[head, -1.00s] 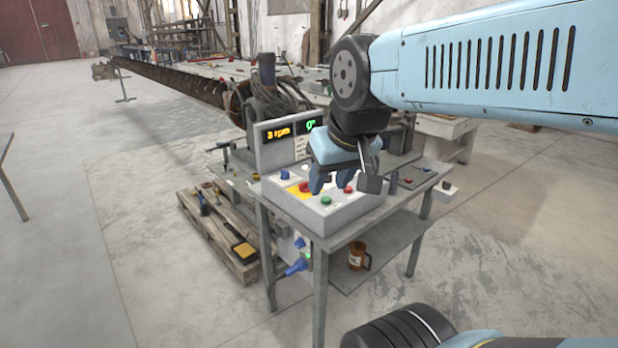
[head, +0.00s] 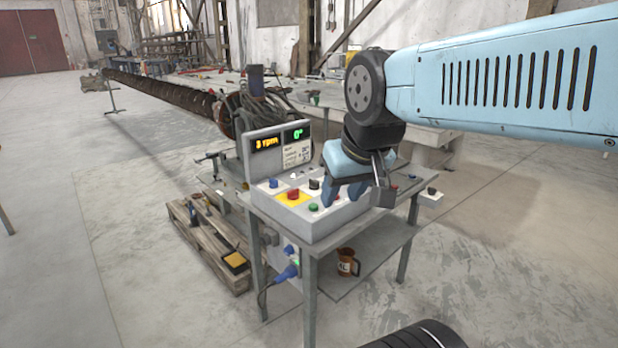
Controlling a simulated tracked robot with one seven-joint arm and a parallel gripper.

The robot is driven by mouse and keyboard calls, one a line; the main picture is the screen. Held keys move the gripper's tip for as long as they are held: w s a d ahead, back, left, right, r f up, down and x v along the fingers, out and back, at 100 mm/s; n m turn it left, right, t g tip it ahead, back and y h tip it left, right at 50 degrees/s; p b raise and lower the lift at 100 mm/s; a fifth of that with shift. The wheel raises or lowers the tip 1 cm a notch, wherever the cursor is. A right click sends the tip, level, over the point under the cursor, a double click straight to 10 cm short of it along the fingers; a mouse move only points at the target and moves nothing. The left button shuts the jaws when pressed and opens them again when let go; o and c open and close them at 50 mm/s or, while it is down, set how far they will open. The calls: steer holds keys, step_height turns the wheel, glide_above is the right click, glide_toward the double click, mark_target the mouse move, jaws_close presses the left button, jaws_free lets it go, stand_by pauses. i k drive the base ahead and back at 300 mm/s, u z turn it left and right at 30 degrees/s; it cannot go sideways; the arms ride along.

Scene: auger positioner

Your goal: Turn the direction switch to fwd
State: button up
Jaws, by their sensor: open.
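The grey control box (head: 318,228) sits on the metal table. On its top I see a blue button (head: 272,183), a red mushroom button (head: 293,194) on a yellow plate, a small black knob (head: 314,184) and a green button (head: 313,207). The black knob may be the direction switch; its label and setting are too small to read. The fingers hide part of the box top. I cannot tell whether they touch it.
A display (head: 279,142) behind the buttons reads 3 rpm and 0°. A long auger (head: 165,90) runs away behind the table. A pallet (head: 208,240) with tools lies left on the floor. A brown jug (head: 346,263) stands on the lower shelf. The floor at left is open.

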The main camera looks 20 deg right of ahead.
mark_target(314, 184)
steer(key=i, duration=0.85)
steer(key=u, duration=0.05)
